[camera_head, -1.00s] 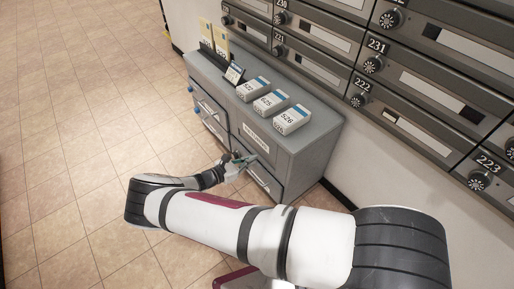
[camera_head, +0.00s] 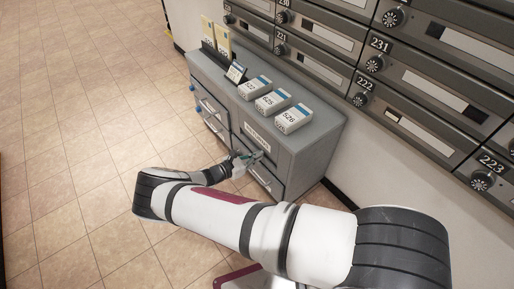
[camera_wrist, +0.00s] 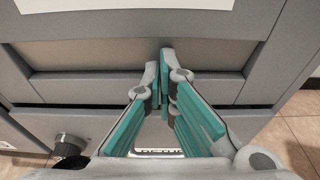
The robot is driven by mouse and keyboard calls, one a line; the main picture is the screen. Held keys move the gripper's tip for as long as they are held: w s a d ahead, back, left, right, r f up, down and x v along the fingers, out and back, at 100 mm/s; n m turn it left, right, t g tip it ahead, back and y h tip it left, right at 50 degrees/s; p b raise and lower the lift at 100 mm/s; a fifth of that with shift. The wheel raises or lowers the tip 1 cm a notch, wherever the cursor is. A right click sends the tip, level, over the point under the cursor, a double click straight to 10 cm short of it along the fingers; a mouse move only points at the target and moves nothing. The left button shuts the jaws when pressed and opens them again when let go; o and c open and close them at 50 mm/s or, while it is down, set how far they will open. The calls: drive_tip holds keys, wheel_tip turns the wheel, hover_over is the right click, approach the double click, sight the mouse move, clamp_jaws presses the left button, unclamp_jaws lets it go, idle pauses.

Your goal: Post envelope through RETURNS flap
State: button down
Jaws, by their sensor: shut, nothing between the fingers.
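The grey cabinet (camera_head: 308,152) stands against the wall, with a white label reading RETURNS (camera_head: 257,137) high on its right front. My gripper (camera_head: 242,160) is at the front just below that label. In the wrist view my gripper (camera_wrist: 164,62) has its teal-padded fingers closed together at the tips. The tips are in front of a recessed beige-grey panel (camera_wrist: 90,54) under the upper frame; I cannot tell whether they touch it. A corner of the white label (camera_wrist: 80,4) shows at the top. I see no envelope in either view.
Several small numbered boxes (camera_head: 271,101) and a dark holder with yellow cards (camera_head: 222,42) stand on the cabinet. Wall mailboxes (camera_head: 420,85) with dials rise behind and to the right. A round knob (camera_wrist: 68,143) shows lower left. Tiled floor (camera_head: 85,110) at left is open.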

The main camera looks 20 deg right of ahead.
drive_tip(key=shift+w+d+r, duration=0.1)
drive_tip(key=shift+w+d, duration=0.05)
drive_tip(key=shift+d, duration=0.5)
drive_tip(key=shift+w+d+r, duration=0.1)
drive_tip(key=shift+d, duration=0.5)
drive_tip(key=f+b+v, duration=0.2)
drive_tip(key=b+v, duration=0.1)
drive_tip(key=v, duration=0.9)
drive_tip(key=shift+a+f, duration=0.25)
drive_tip(key=shift+f, duration=0.15)
idle(1.0)
